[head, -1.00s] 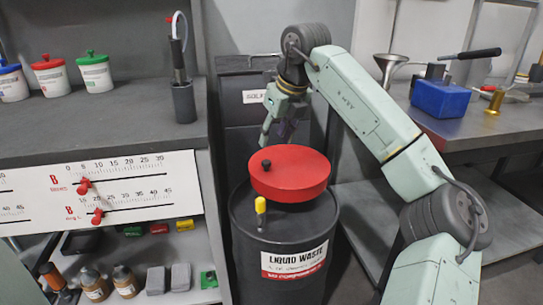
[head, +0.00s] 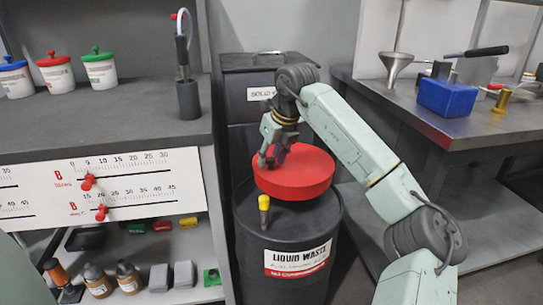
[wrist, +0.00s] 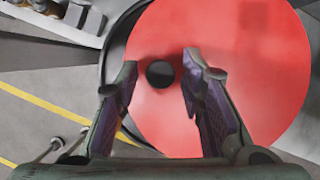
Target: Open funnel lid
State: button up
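The red round funnel lid (head: 300,177) lies flat on top of the black liquid waste drum (head: 290,235). In the wrist view the lid (wrist: 260,60) fills the right half. Its small black knob (wrist: 160,74) shows ahead of and between my fingertips. My gripper (wrist: 158,78) is open, with one finger on each side of the knob's line. In the head view my gripper (head: 268,160) is over the left part of the lid and hides the knob. I cannot tell whether the fingers touch the lid.
A yellow-capped piece (head: 264,203) stands up on the drum top in front of the lid. A dark solid waste bin (head: 240,120) stands behind the drum. A shelf counter (head: 120,135) is close on the left, and a grey workbench (head: 460,135) is on the right.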

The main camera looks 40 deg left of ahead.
grip_shut()
dwell(0.6)
